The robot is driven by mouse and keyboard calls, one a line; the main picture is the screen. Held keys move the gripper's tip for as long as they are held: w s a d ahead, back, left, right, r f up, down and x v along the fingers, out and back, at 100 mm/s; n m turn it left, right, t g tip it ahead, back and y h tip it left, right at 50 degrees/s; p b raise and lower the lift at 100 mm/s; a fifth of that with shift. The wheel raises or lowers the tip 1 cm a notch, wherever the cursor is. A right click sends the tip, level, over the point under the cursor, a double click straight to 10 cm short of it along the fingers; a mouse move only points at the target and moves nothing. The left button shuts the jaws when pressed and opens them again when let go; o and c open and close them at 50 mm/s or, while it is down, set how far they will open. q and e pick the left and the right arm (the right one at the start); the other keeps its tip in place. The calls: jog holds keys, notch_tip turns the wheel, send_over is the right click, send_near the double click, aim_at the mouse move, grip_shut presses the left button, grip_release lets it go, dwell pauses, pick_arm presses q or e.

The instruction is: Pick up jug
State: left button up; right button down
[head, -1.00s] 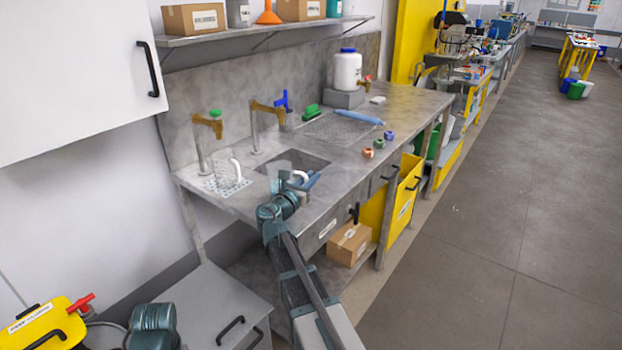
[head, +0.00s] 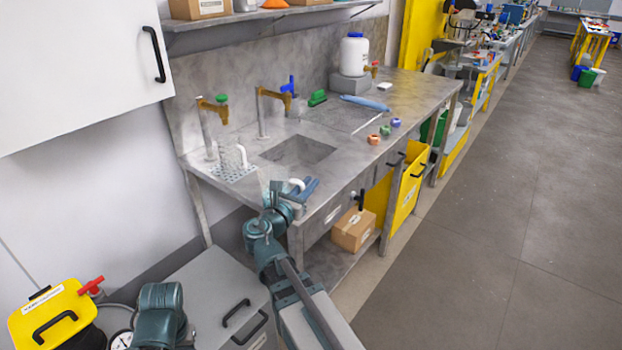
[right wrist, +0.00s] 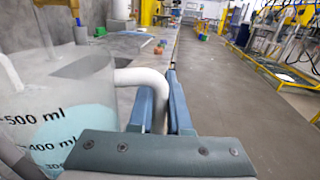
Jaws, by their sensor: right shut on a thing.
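The held jug (right wrist: 70,120) is clear, with black volume marks and pale blue liquid in its lower part. Its white handle (right wrist: 145,82) sits between the blue fingers of my right gripper (right wrist: 160,105), which is shut on it. In the head view my right gripper (head: 304,188) holds the white handle (head: 296,184) near the bench's front edge. The jug's body is faint there, left of the handle. A second clear jug (head: 232,158) with a white handle stands under the left tap on a perforated tray (head: 229,174). My left gripper is not in view.
A steel bench (head: 345,165) has a sink (head: 298,151), two brass taps, a green brush (head: 317,98) and a white drum (head: 354,56) on a grey block. Small coloured rings lie near the front edge. A grey cabinet (head: 215,290) stands below left. The floor at right is clear.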

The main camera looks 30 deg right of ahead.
jog(key=shift+s+a+r, duration=0.2)
jog(key=shift+s+a, duration=0.95)
jog(key=shift+s, duration=0.25)
jog(key=shift+a, duration=0.1)
